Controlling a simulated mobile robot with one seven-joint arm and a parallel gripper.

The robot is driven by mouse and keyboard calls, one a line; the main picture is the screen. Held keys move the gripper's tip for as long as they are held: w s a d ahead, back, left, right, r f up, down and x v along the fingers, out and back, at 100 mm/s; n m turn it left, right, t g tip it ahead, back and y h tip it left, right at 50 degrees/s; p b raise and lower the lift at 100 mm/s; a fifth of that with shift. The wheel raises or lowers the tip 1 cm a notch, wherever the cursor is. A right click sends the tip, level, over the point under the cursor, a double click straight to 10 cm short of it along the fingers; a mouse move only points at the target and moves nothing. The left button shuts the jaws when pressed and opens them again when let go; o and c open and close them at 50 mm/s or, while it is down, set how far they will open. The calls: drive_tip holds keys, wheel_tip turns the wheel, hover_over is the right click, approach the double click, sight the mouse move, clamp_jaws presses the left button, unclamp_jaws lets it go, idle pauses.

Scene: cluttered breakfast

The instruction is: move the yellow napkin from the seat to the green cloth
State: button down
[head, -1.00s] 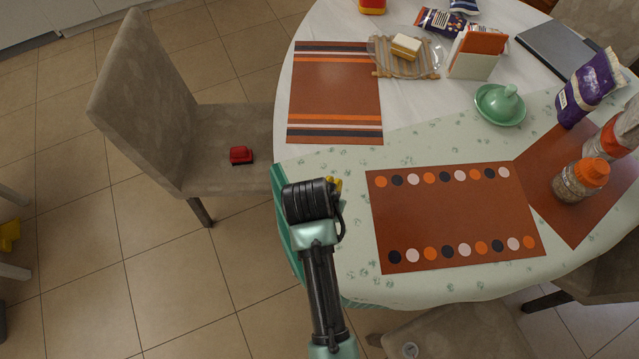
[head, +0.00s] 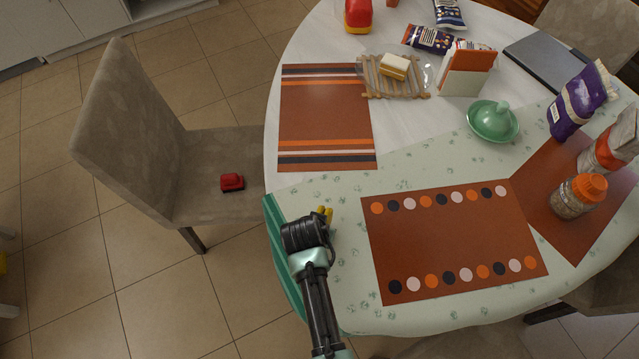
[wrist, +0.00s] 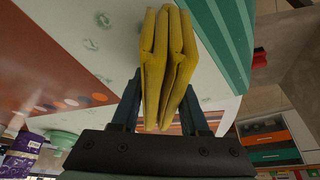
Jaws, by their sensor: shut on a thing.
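My gripper (head: 322,217) is shut on the folded yellow napkin (wrist: 166,65), pinched between its two fingers in the wrist view. In the head view only a small part of the napkin (head: 328,212) shows past my wrist. My gripper is over the left part of the pale green leaf-print cloth (head: 350,295), close to its striped green edge (head: 277,235). I cannot tell whether the napkin touches the cloth. A chair seat (head: 205,150) stands left of the table.
A red object (head: 232,182) lies on that seat. A dotted orange placemat (head: 450,240) is right of my gripper and a striped one (head: 325,125) is beyond it. A green lidded dish (head: 493,121) and an orange-capped jar (head: 575,197) stand farther right. Bare cloth lies between gripper and dotted placemat.

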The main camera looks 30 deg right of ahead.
drive_tip(key=shift+f, duration=0.3)
drive_tip(key=shift+f, duration=0.15)
drive_tip(key=shift+c, duration=2.1)
unclamp_jaws()
